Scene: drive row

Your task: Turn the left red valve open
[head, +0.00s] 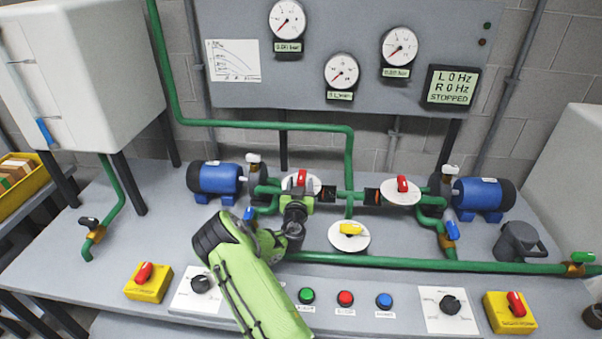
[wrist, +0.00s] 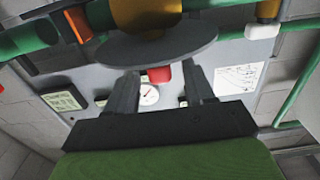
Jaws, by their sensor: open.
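The left red valve has a red handle (head: 302,176) over a round white plate (head: 315,182) on the green pipework, left of centre in the head view. My gripper (head: 299,190) is just in front of it and partly hides the plate. In the wrist view the red handle (wrist: 159,74) shows between the two spread fingers of my gripper (wrist: 161,80), below the grey disc (wrist: 150,47). The gripper is open; I cannot tell whether either finger touches the handle.
The right red valve (head: 402,184) and a yellow valve (head: 351,230) are close by. Blue pump motors (head: 215,178) (head: 484,194) flank the pipes. The display (head: 453,87) reads STOPPED. A green pipe (head: 400,262) crosses the bench in front; knobs and buttons line its front edge.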

